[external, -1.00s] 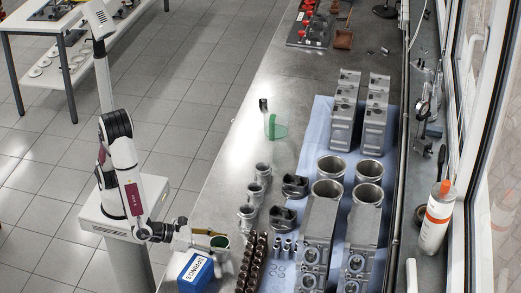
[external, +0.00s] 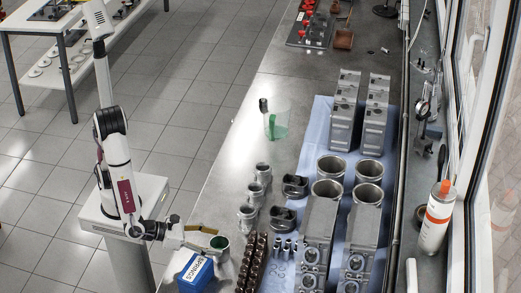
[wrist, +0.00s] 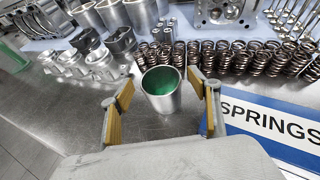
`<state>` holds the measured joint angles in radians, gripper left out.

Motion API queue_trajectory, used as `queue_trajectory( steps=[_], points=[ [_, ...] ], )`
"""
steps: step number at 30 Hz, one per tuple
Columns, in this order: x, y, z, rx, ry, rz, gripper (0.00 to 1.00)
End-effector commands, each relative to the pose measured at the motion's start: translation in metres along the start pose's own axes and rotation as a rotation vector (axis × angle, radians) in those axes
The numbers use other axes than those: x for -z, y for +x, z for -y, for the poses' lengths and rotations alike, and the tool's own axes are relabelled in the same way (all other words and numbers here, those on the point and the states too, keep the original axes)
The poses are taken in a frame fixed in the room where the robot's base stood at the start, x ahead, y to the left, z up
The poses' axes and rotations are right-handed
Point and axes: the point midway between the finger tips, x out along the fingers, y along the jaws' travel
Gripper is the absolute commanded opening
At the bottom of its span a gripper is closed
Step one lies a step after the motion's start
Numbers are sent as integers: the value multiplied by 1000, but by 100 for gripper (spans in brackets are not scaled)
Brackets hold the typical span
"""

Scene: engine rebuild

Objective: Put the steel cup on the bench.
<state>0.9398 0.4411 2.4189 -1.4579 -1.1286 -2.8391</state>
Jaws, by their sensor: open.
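The steel cup (wrist: 160,100) stands upright on the bench (wrist: 75,105), with green showing inside it. In the external view the cup (external: 220,250) is near the bench's left edge, just beside the blue SPRINGS box. My gripper (wrist: 164,90) is open, with its yellow-padded fingers on either side of the cup and visible gaps between them and it. In the external view my gripper (external: 206,240) is low beside the cup, on its left. The cup's base is fully visible in the wrist view.
The blue SPRINGS box (external: 197,272) is close in front of the cup. Valve springs (wrist: 235,58) stand in rows beyond it. Ported cylinders (external: 250,215) and pistons (external: 295,186) are farther back. A clear jug with green liquid (external: 276,127) stands on open bench.

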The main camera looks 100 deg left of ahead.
Motion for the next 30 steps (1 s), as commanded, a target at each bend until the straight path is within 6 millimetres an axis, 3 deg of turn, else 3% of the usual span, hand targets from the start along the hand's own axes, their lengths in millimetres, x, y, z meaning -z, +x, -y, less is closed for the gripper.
queue_trajectory(
  steps=[21, 30],
  points=[
    [0, -74, 1, 4, 1, 0, 61],
    [0, -92, 0, 2, 0, 0, 61]
  ],
)
